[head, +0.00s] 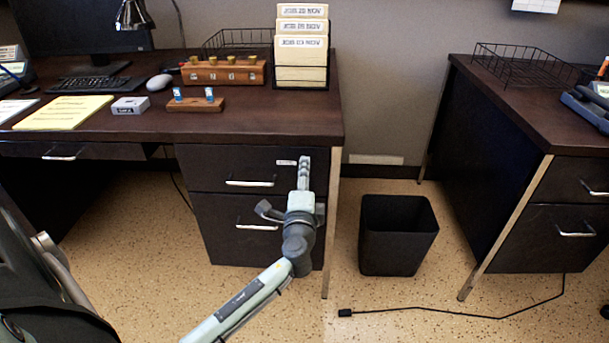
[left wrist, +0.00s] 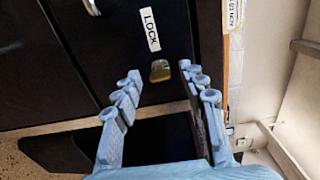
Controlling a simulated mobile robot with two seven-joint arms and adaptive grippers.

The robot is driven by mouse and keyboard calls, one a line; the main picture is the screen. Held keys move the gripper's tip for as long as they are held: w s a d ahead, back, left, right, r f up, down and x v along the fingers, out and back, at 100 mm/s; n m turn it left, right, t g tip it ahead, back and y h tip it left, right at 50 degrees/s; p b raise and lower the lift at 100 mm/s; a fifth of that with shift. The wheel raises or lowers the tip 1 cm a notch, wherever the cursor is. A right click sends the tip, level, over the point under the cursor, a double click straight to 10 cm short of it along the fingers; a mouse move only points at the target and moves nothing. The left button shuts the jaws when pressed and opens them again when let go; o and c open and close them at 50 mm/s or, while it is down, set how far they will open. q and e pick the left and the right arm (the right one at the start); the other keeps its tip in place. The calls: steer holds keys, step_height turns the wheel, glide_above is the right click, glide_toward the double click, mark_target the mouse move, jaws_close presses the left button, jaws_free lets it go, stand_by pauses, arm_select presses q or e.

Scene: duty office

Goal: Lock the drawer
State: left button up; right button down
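The upper drawer (head: 225,165) of the dark desk pedestal sits flush in its frame, with a silver bar handle (head: 250,183). A white label (head: 286,162) is near its top right; in the left wrist view the label (left wrist: 150,29) reads LOCK. Beside the label is a small brass-coloured lock (left wrist: 160,71); in the head view my gripper hides it. My left gripper (head: 304,168) is in front of the drawer's right end. In the left wrist view my left gripper (left wrist: 158,75) is open, its fingers apart on either side of the lock, with nothing between them. My right gripper is not in view.
A lower drawer (head: 222,215) is below. A black waste bin (head: 397,235) stands on the floor right of the metal desk leg (head: 332,230). A second desk (head: 500,95) is at right, a dark chair (head: 45,280) at lower left. A black cable (head: 440,311) lies on the floor.

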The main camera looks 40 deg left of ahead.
arm_select(q)
steer(key=shift+d, duration=0.1)
steer(key=v, duration=1.2)
steer(key=shift+s, duration=0.1)
steer(key=s+a+f+n+g+h+p, duration=0.1)
steer(key=s+a+f+n+g, duration=0.2)
steer(key=f, duration=0.4)
steer(key=s+f+n+g+h+p, duration=0.1)
steer(key=s+f+n+g+h, duration=0.1)
steer(key=s+f+n+g, duration=0.4)
steer(key=s+d+f+n+g+h+p, duration=0.1)
steer(key=s+d+f+g+h, duration=0.2)
steer(key=s+d+f+h, duration=0.2)
step_height(320, 180, down, 4)
steer(key=s+d, duration=0.1)
steer(key=s, duration=0.2)
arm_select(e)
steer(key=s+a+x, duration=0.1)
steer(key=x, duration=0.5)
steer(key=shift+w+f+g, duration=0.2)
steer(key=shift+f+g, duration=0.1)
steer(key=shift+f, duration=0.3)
arm_select(q)
steer(key=shift+r, duration=0.1)
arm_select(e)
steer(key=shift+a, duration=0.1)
